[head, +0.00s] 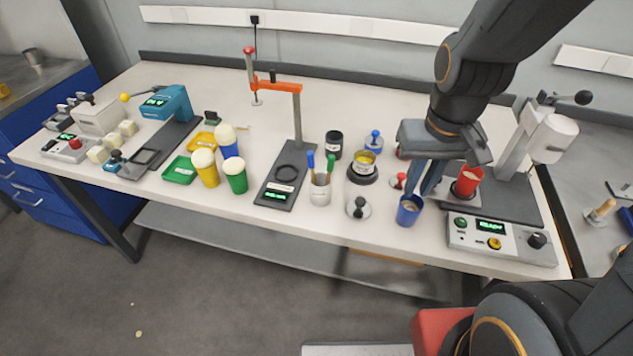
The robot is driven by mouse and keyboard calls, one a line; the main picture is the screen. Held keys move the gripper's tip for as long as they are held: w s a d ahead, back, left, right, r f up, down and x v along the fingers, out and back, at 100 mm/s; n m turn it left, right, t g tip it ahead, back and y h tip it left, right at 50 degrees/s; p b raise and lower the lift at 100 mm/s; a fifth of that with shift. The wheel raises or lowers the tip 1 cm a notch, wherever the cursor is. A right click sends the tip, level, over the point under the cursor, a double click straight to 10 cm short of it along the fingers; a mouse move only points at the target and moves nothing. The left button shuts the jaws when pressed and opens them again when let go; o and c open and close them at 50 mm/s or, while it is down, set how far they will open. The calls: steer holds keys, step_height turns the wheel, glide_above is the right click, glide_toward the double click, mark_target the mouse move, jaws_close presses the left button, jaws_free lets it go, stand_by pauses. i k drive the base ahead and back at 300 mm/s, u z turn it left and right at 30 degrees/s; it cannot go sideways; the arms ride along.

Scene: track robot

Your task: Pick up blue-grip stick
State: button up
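The blue-grip stick (310,161) stands in a small pale holder cup (320,190) near the middle of the bench, its blue grip upward. A green-grip stick (331,163) stands in the same cup, to its right. The lower ends of both are hidden in the cup. My gripper (421,190) points down at the right of the bench, well to the right of the sticks. Its two fingers appear apart, just behind and above a blue cup (408,212). I cannot tell whether they touch that cup.
A black jar (334,145), a yellow-topped tin (363,166) and a black-knobbed piece (359,207) stand near the holder cup. Left of it is a dark stand with an orange arm (276,85). A red cup (467,181) stands on the machine at right.

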mark_target(311, 162)
steer(key=k, duration=1.6)
steer(key=u, duration=1.15)
steer(key=i, duration=1)
